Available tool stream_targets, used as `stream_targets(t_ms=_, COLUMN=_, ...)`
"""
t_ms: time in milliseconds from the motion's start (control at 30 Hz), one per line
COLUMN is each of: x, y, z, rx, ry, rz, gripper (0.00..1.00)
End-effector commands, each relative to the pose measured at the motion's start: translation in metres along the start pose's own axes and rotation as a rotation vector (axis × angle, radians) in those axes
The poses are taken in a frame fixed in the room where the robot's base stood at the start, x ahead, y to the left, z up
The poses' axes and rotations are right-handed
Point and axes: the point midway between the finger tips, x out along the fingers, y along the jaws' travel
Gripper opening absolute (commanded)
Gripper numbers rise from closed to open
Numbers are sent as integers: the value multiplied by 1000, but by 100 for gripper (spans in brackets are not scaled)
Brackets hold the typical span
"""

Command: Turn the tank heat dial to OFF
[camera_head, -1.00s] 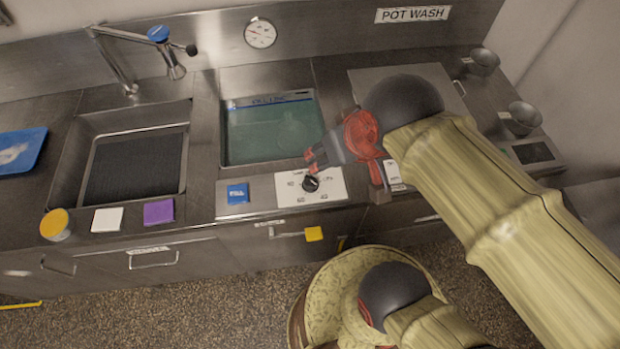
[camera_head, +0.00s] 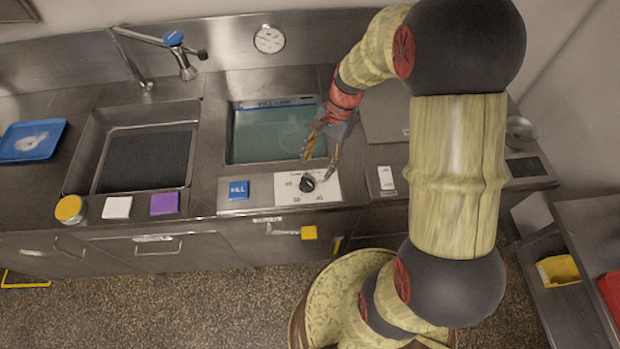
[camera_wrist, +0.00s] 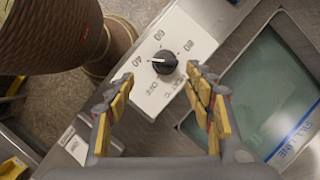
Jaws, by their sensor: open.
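The tank heat dial (camera_head: 307,184) is a black round knob on a white plate at the front edge of the counter. In the wrist view the dial (camera_wrist: 165,62) has 40, 60, 80 and OFF printed around it. A pale mark on the knob seems to point toward 40. My gripper (camera_head: 319,166) is open and empty above the plate. In the wrist view its yellow-padded fingers (camera_wrist: 158,74) lie on either side of the knob, apart from it as far as I can tell.
The water tank (camera_head: 228,135) with its fill line lies behind the dial. A blue FILL pad (camera_head: 238,190) is left of the plate, and a white switch (camera_head: 386,180) is right of it. A dark sink (camera_head: 100,135) is further left. An open shelf (camera_head: 570,300) stands at right.

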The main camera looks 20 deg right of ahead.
Motion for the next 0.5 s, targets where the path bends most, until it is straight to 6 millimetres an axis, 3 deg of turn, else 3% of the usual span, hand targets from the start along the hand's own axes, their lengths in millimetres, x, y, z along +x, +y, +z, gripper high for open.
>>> stream_targets(t_ms=67, x=-7, y=-10, z=0, rx=66, ry=-2, rz=-23, gripper=53)
stream_targets(t_ms=267, x=-3, y=-9, z=3, rx=151, ry=-11, rz=-22, gripper=53)
stream_targets(t_ms=500, x=30, y=-9, z=4, rx=151, ry=-10, rz=-20, gripper=53)
